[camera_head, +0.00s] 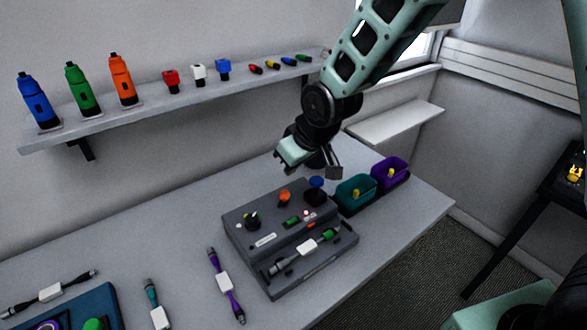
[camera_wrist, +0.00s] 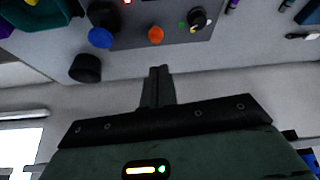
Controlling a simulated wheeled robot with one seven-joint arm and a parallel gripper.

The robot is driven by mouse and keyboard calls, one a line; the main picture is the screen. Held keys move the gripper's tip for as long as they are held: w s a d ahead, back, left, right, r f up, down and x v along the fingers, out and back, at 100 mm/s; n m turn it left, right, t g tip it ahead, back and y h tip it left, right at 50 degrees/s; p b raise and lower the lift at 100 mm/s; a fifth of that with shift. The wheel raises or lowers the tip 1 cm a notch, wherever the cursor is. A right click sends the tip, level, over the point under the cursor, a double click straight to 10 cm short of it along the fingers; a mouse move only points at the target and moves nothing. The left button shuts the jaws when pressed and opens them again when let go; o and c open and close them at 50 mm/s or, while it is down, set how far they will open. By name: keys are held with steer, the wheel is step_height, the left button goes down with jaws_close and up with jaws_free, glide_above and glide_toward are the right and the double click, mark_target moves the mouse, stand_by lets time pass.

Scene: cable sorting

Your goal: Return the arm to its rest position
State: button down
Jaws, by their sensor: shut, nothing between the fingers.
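My gripper (camera_head: 334,172) hangs from my mint-green arm above the back of the table, near the wall and behind the grey test box (camera_head: 262,240). In the wrist view its fingers (camera_wrist: 158,74) are together and empty, with the table below. A cable with a white block and a green end (camera_head: 304,250) lies in the tray at the front of the test box. The box carries an orange button (camera_head: 285,196), a blue button (camera_head: 316,182) and a black knob. The buttons also show in the wrist view, orange (camera_wrist: 156,35) and blue (camera_wrist: 100,38).
A teal bin (camera_head: 356,194) and a purple bin (camera_head: 390,171) stand right of the box. Purple (camera_head: 224,284), teal (camera_head: 157,312) and black (camera_head: 50,292) cables lie left on the table. A wall shelf (camera_head: 190,97) with bottles and small connectors is left of my arm.

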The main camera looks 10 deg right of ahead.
steer(key=shift+s+d+r, duration=0.1)
steer(key=shift+s+r, duration=0.05)
steer(key=shift+r, duration=0.05)
steer(key=shift+s, duration=0.1)
steer(key=s+d+r+g+h+b, duration=0.1)
steer(key=s+g+b, duration=0.1)
steer(key=s, duration=1.2)
steer(key=s+d+r+n+g+h+b, duration=0.1)
steer(key=s+r+g, duration=0.1)
steer(key=s, duration=1.2)
steer(key=shift+n+g+b, duration=0.3)
steer(key=shift+g+b, duration=0.05)
steer(key=shift+g, duration=0.05)
